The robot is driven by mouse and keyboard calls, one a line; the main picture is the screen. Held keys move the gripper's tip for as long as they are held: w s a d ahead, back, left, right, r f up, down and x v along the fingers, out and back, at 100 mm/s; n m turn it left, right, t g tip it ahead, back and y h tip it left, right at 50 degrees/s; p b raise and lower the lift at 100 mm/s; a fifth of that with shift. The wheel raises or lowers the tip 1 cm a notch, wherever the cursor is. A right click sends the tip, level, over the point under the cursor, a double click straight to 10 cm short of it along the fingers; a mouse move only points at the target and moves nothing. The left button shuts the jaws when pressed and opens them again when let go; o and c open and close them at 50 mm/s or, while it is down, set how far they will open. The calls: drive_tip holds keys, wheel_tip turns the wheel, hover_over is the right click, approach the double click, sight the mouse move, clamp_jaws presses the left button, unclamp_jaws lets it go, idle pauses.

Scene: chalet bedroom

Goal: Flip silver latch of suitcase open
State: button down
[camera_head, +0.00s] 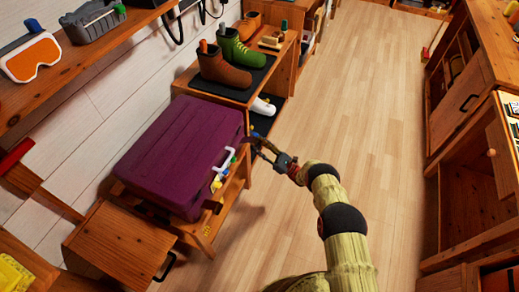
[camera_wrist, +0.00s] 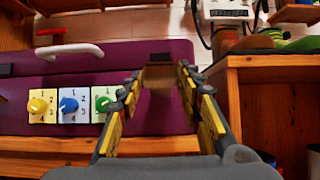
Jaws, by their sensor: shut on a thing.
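A purple suitcase (camera_head: 180,150) lies flat on a low wooden stand in the head view; its front side also shows in the wrist view (camera_wrist: 70,62). It has a white handle (camera_wrist: 70,50) and yellow, blue and green numbered dials (camera_wrist: 69,104). My gripper (camera_head: 256,145) is at the suitcase's far front corner, right of the handle and dials. In the wrist view, my gripper (camera_wrist: 159,80) has its yellow-padded fingers on either side of a dull brownish-grey latch piece (camera_wrist: 158,76), below a dark fitting (camera_wrist: 175,57). The fingers are shut on that piece; its exact angle is unclear.
A wooden shelf unit with brown and green boots (camera_head: 235,50) stands just beyond the suitcase. Cabinets (camera_head: 470,90) line the right side. The wooden floor (camera_head: 350,90) between is clear.

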drive_tip(key=shift+f+y, duration=0.3)
idle(0.6)
drive_tip(key=c, duration=1.3)
unclamp_jaws()
drive_tip(key=shift+o, duration=0.6)
drive_tip(key=shift+d+f, duration=0.1)
drive_tip(key=shift+f, duration=0.05)
drive_tip(key=v, duration=1.1)
drive_tip(key=shift+d+f, duration=0.25)
drive_tip(key=shift+f, duration=0.05)
drive_tip(key=shift+s, duration=0.1)
